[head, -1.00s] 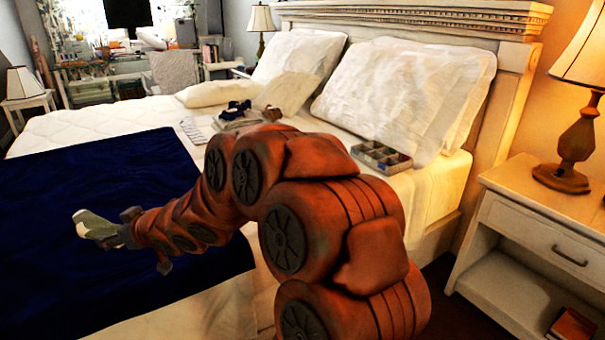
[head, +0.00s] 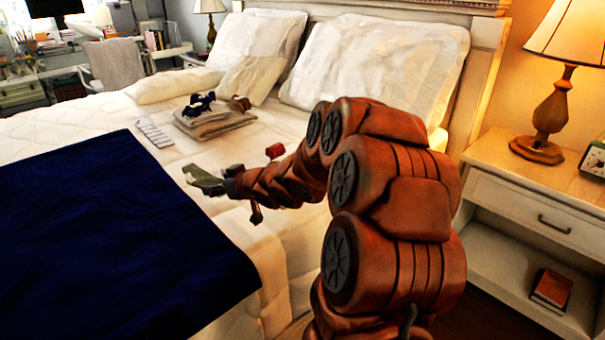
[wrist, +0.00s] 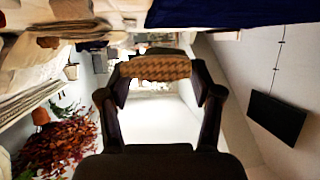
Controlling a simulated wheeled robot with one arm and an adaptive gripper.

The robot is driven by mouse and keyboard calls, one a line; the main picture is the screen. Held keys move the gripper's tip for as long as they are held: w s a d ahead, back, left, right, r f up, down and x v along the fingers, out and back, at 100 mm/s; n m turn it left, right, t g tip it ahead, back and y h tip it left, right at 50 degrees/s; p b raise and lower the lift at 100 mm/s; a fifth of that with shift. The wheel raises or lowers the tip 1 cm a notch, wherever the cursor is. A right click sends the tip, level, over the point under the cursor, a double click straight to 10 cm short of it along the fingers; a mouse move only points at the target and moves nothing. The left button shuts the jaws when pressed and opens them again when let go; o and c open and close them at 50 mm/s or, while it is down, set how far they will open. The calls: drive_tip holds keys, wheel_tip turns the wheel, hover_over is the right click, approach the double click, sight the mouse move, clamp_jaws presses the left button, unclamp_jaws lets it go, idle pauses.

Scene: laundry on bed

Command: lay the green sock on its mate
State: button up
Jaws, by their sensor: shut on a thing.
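My gripper (head: 222,184) is over the bed, near the right edge of the navy blanket. It is shut on a soft olive-green thing, which looks like the green sock (head: 203,178). In the wrist view the held thing shows as a tan and brown checked band (wrist: 155,67) between the two fingers, with a darker part behind it. I cannot make out a matching green sock on the bed in either view; it may be hidden behind my arm.
A navy blanket (head: 110,235) covers the near left of the white bed. Folded grey cloths (head: 214,122) carry a dark blue bundle (head: 199,104) and a brown one (head: 240,103). A white slatted thing (head: 153,132) lies beside them. Pillows (head: 378,62) and a nightstand (head: 535,205) stand beyond.

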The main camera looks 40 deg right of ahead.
drive_tip(key=s+d+f+m+h+p, duration=0.2)
drive_tip(key=s+d, duration=0.8)
drive_tip(key=d, duration=0.1)
drive_tip(key=s+d+f+m+h+p, duration=0.1)
drive_tip(key=s+d+f+p, duration=0.1)
drive_tip(key=s+d, duration=0.9)
drive_tip(key=w+d, duration=0.2)
drive_tip(key=w, duration=0.2)
drive_tip(key=w+d+f, duration=0.1)
drive_tip(key=w+d, duration=0.2)
drive_tip(key=w, duration=0.2)
drive_tip(key=w+d+b, duration=0.1)
drive_tip(key=w+d, duration=0.1)
drive_tip(key=w, duration=0.2)
drive_tip(key=shift+w+d+f, duration=0.15)
drive_tip(key=shift+w+d, duration=0.1)
drive_tip(key=shift+w, duration=0.15)
drive_tip(key=shift+f+b, duration=0.55)
drive_tip(key=shift+f, duration=1.25)
drive_tip(key=o, duration=0.9)
